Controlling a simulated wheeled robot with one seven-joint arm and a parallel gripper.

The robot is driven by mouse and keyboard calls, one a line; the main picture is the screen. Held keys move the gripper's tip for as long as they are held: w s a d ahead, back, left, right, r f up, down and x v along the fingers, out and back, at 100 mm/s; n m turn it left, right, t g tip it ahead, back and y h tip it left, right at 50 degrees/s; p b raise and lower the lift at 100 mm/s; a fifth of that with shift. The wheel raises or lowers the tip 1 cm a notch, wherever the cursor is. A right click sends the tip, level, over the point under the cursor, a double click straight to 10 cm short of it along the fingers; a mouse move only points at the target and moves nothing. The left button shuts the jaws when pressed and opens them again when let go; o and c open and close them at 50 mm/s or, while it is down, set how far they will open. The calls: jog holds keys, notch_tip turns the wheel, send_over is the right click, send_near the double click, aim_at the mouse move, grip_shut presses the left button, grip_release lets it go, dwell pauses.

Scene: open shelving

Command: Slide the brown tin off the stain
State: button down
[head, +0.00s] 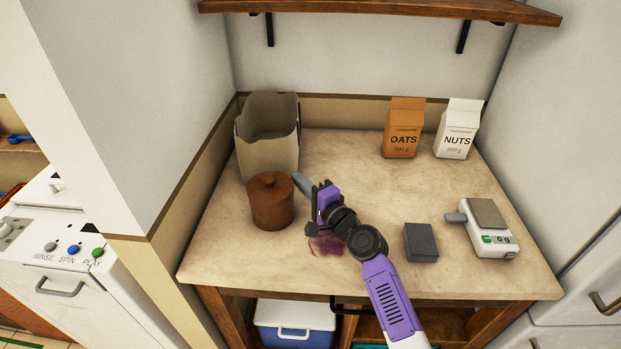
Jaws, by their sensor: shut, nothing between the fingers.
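The brown tin (272,207), round with a knobbed lid, stands upright on the left part of the counter. The purple stain (329,246) lies to the right of and nearer than the tin, with bare counter showing between them. My arm hides part of the stain. My gripper (303,184) is shut and empty, just right of the tin's upper side. I cannot tell whether it touches the tin.
A tall open beige container (268,148) stands behind the tin. OATS (402,143) and NUTS (457,143) cartons stand at the back right. A dark grey block (421,243) and a scale (490,241) are right of my arm. The back middle counter is clear.

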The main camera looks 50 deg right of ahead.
aim_at(291, 201)
jog(key=shift+s+a, duration=0.1)
jog(key=shift+a, duration=0.75)
jog(key=a+p, duration=0.1)
jog(key=a, duration=0.1)
jog(key=a+p, duration=0.1)
jog(key=shift+s+a+r, duration=0.1)
jog(key=shift+s+a, duration=0.1)
jog(key=shift+a, duration=0.55)
